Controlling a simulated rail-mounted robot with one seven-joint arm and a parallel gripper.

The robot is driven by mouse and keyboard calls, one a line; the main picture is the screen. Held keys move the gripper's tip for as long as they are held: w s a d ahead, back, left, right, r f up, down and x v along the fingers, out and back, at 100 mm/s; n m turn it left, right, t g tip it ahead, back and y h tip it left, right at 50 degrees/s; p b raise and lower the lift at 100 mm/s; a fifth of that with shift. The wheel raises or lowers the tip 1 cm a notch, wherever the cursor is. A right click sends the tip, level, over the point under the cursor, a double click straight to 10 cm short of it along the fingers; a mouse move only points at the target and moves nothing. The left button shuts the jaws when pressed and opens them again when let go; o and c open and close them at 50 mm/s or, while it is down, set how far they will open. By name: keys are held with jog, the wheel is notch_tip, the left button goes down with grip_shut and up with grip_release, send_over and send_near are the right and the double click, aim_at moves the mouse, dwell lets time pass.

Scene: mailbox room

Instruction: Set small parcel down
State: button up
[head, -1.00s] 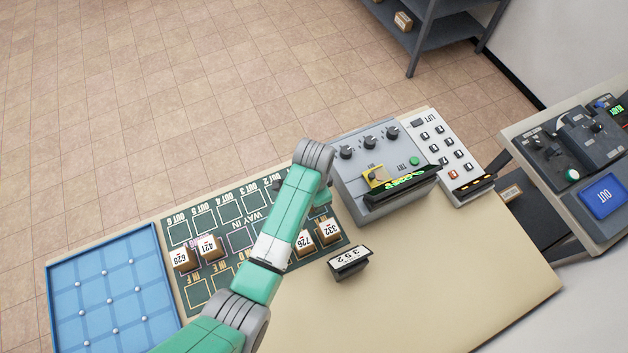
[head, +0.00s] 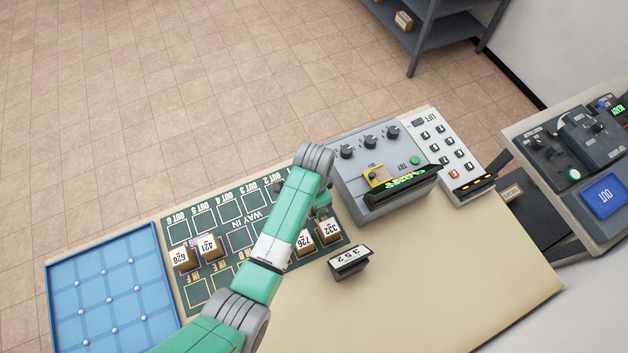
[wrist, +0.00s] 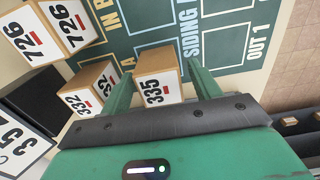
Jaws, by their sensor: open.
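A small cardboard parcel labelled 335 (wrist: 157,75) shows in the wrist view, between the two green fingers of my gripper (wrist: 156,64). The fingers stand open on either side of it. The parcel is over the dark green marked mat (wrist: 226,40), beside the SIDING lettering, and looks set down on it; its underside is hidden. In the head view my arm hides this parcel and most of the gripper. The parcel labelled 332 (wrist: 92,84) is close beside the left finger, and the parcel labelled 726 (wrist: 66,22) is farther left.
In the head view, parcels 421 (head: 211,248) and 628 (head: 185,257) stand on the mat left of my arm. A sign reading 352 (head: 349,262) is near the mat's right edge. A grey control box (head: 382,165) stands behind. A blue tray (head: 112,290) lies at left.

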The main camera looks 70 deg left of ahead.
notch_tip(320, 180, up, 11)
jog(key=shift+f+p, duration=0.1)
jog(key=shift+p, duration=0.55)
jog(key=shift+w, duration=0.1)
jog(key=w+d+r+t+y, duration=0.3)
jog(key=w+r+t+y, duration=0.15)
jog(key=w+r, duration=0.95)
jog(key=w+d+r+t, duration=0.4)
jog(key=d+r, duration=0.1)
jog(key=r, duration=0.2)
jog(key=w+d+r+t, duration=0.3)
jog(key=w+d+r, duration=0.1)
jog(key=r, duration=0.4)
jog(key=s+d+r+m+t+h, duration=0.1)
jog(key=d+r+t, duration=0.4)
jog(key=d+r, duration=0.5)
jog(key=s+d+r+t+h, duration=0.15)
jog(key=d+r+t, duration=0.25)
jog(key=d+r, duration=0.55)
jog(key=s+d+r+t+h, duration=0.2)
jog(key=s+d+r+t, duration=0.2)
jog(key=s+r, duration=0.4)
notch_tip(320, 180, up, 4)
jog(key=shift+d+f, duration=0.2)
jog(key=shift+d, duration=0.35)
